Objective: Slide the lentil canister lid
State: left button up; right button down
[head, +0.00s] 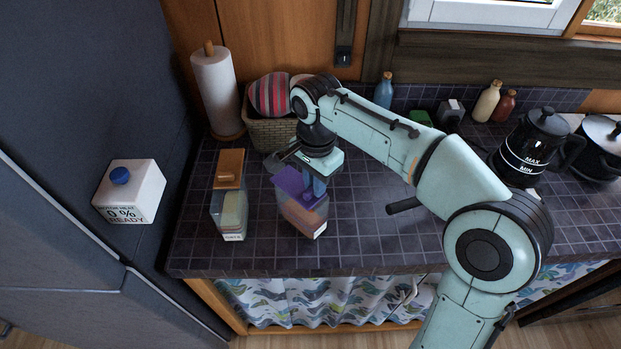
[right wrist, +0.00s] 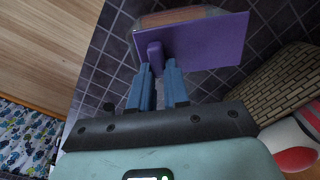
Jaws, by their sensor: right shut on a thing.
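A clear canister (head: 303,220) with reddish-brown contents stands on the tiled counter. It has a flat purple lid (head: 287,181) at its top; its small label is too small to read. In the right wrist view the purple lid (right wrist: 211,42) has an upright purple handle, with part of the canister (right wrist: 180,15) beyond it. My right gripper (head: 318,187) points down at the lid, and its blue fingers (right wrist: 158,72) are shut on the handle. I cannot tell how far the lid covers the opening. My left gripper is out of view.
A second canister (head: 231,212) with an orange-brown lid (head: 229,167) stands to the left. A wicker basket (head: 266,134) and a paper towel roll (head: 216,92) are behind. A black kettle (head: 535,150) stands at the right. The front counter strip is clear.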

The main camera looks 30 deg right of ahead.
jog(key=c, duration=1.1)
grip_release()
jog(key=shift+s, duration=0.15)
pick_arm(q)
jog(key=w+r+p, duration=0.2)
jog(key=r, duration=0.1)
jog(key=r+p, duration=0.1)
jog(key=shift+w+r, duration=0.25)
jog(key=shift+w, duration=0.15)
pick_arm(e)
notch_tip(320, 180, up, 13)
jog(key=shift+r, duration=0.15)
jog(key=shift+o, duration=0.4)
